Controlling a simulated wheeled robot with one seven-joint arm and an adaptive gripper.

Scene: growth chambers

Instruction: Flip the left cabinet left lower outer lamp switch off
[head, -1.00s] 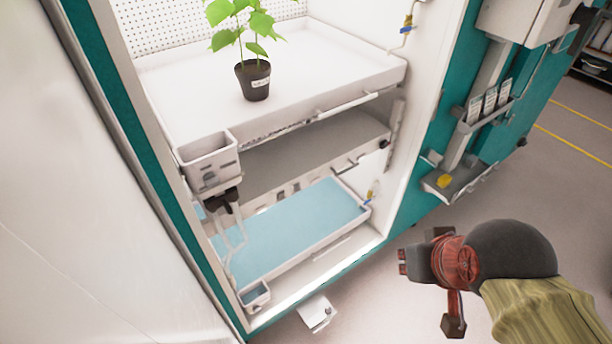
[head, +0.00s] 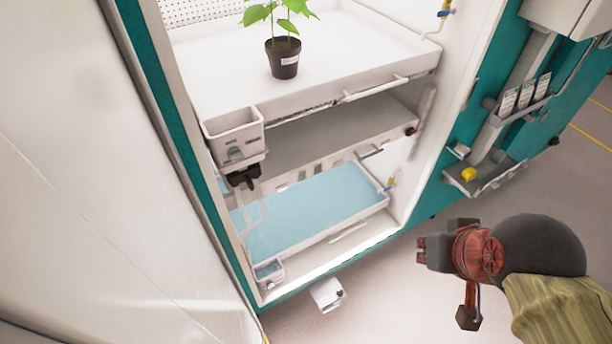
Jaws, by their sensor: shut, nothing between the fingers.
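An open growth cabinet (head: 172,95) with a teal frame and white inside fills the middle of the head view. A middle shelf (head: 325,135) and a lower blue-floored tray (head: 310,205) show below its top tray. I cannot make out a lamp switch for certain; small fittings under the shelves are too small to tell apart. My gripper (head: 421,250) is at the lower right, outside the cabinet and in front of its right side. It points left, its fingers are shut, and it is apart from everything.
A potted plant (head: 284,60) stands on the top tray (head: 345,55). A white box (head: 233,135) hangs at the tray's left front corner. A shelf with a yellow item (head: 469,174) juts from the teal right side. A small white piece (head: 328,294) is low in front. The floor at right is clear.

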